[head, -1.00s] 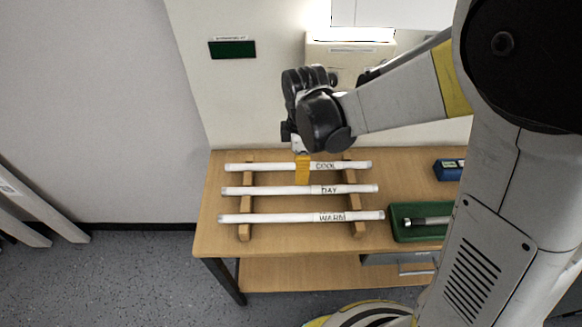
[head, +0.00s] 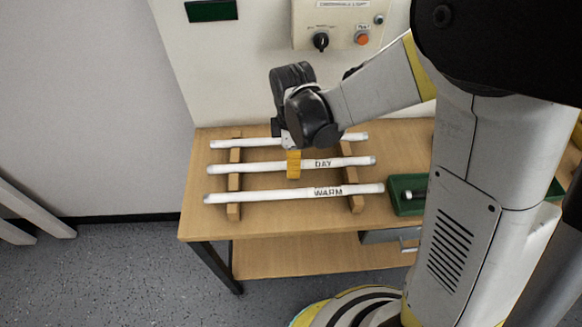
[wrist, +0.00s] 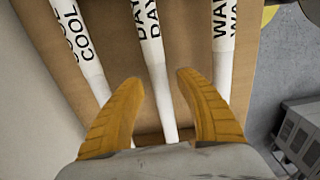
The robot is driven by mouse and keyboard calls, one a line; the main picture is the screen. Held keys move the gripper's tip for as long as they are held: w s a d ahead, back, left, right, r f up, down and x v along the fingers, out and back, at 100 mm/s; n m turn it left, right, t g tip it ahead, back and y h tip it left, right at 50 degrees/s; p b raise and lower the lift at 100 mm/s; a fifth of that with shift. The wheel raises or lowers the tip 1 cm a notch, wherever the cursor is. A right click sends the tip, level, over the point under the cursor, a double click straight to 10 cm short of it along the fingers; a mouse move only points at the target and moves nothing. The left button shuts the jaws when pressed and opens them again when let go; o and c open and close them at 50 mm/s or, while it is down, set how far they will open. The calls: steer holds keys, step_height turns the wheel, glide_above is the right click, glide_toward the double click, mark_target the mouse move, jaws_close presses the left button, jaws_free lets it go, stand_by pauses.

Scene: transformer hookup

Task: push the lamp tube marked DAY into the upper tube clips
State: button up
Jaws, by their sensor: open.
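The lamp tube marked DAY (head: 345,162) is white and lies across the wooden rack, the middle one of three tubes. My gripper (head: 293,165) is above it, left of its label. In the wrist view my gripper (wrist: 160,80) has its two yellow fingers apart, with the DAY tube (wrist: 155,70) running between them. I cannot tell whether the fingers touch the tube. The upper tube clips cannot be made out in these frames.
The WARM tube (head: 265,194) lies nearer on the rack and the COOL tube (head: 235,143) farther back. A green tray (head: 404,207) stands at the right on the table. A panel with a black knob (head: 321,41) and a red button (head: 361,38) is on the wall behind.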

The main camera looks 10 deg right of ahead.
steer(key=shift+c, duration=0.5)
jaws_close()
steer(key=shift+r, duration=0.1)
steer(key=shift+r+p, duration=2.3)
steer(key=shift+r, duration=0.7)
